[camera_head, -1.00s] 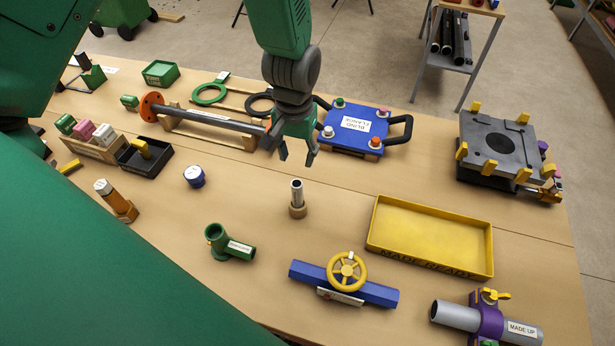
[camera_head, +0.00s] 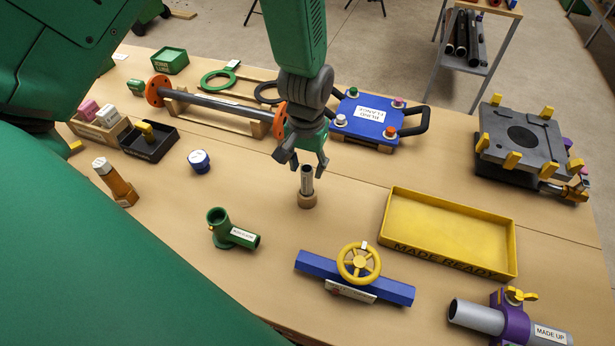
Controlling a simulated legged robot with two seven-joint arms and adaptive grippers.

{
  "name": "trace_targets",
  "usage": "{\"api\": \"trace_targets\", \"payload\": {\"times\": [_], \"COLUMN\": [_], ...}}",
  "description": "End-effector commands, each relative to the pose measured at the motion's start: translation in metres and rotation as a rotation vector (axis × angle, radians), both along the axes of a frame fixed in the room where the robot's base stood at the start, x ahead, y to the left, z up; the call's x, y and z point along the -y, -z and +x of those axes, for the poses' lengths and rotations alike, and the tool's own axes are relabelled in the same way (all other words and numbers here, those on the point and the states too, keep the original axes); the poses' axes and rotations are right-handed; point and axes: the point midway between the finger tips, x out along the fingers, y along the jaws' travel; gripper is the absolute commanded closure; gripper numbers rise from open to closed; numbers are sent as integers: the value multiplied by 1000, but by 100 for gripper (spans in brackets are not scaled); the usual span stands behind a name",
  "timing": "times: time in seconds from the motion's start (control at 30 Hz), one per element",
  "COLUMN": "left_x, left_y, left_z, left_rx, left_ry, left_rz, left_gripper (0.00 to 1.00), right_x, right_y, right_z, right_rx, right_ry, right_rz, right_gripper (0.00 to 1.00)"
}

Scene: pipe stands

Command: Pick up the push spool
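A short grey pipe piece (camera_head: 307,181) stands upright in a tan round base on the table, near the middle of the head view. A longer grey pipe spool (camera_head: 222,106) with orange end flanges lies on a wooden cradle further back. I cannot tell from any label which one is the push spool. My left gripper (camera_head: 308,167) comes down from the top with its fingers apart. Its fingertips appear on either side of the short pipe's top; contact cannot be made out. It overlaps the long spool's right flange in the picture. My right gripper is not in view.
A yellow tray (camera_head: 450,232) is at the right, with a blue bar with a yellow handwheel (camera_head: 355,275) in front. A blue plate with handles (camera_head: 366,118) sits behind right.

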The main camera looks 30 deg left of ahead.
Motion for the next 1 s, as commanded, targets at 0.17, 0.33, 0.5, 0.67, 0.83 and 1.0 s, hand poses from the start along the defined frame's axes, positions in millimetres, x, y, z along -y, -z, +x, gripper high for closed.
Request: {"api": "trace_targets", "payload": {"times": [0.17,0.33,0.5,0.67,0.83,1.0], "left_x": [0,0,0,0,0,0], "left_y": [-1,-1,-1,-4,-11,-18], "left_z": [0,0,0,0,0,0], "left_rx": [0,0,0,0,0,0], "left_ry": [0,0,0,0,0,0], "left_rz": [0,0,0,0,0,0], "left_gripper": [62,91,100,100,100,100], "right_x": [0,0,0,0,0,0], "right_y": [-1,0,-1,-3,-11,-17], "right_z": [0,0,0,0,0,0], "right_rx": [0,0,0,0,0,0], "right_ry": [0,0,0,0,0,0], "right_rz": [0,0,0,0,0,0], "right_gripper": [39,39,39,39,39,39]}}
